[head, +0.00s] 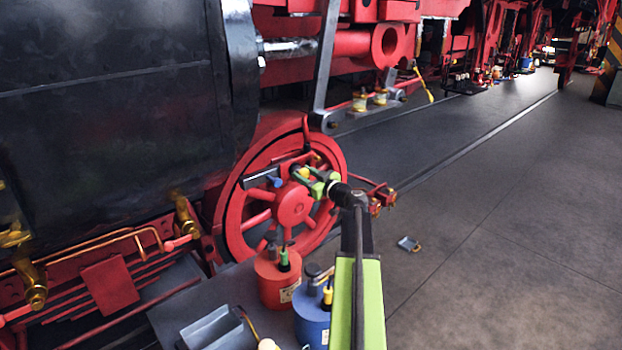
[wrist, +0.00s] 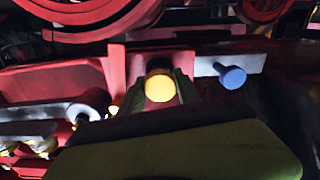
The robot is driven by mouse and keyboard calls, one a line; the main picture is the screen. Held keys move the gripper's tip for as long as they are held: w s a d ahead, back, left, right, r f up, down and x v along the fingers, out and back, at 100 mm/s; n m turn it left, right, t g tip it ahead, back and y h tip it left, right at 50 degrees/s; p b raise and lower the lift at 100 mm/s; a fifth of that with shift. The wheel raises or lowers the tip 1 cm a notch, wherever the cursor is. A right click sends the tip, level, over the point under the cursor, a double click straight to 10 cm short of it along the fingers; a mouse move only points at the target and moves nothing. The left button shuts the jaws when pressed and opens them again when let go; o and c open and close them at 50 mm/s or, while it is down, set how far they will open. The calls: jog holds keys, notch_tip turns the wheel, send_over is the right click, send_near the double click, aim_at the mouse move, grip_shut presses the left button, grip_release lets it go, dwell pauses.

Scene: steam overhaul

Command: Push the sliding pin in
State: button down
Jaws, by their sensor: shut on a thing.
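My gripper (head: 314,181) is at the front of the red spoked wheel (head: 294,205), its green fingers pointing left. It is shut on a pin with a round yellow end (wrist: 159,88), which sits between the two fingers in the wrist view. In the head view the yellow end (head: 304,172) shows beside the fingers. Behind it is a red block (wrist: 119,70). A blue-headed pin (wrist: 231,77) stands out of a grey bar (wrist: 205,65) to the right in the wrist view. How deep the yellow-ended pin sits is hidden.
A red can (head: 279,281) and a blue can (head: 312,320) stand below my arm, near a grey tray (head: 212,328). The dark boiler (head: 110,100) fills the left. A padlock-like object (head: 409,244) lies on the floor. The floor at right is clear.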

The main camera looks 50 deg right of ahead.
jog(key=c, duration=1.2)
grip_release()
jog(key=shift+w, duration=0.1)
jog(key=o, duration=0.3)
jog(key=shift+w, duration=0.1)
jog(key=shift+o, duration=0.2)
jog(key=s+a, duration=0.1)
jog(key=s, duration=1.6)
jog(key=shift+s, duration=0.3)
jog(key=shift+a, duration=0.1)
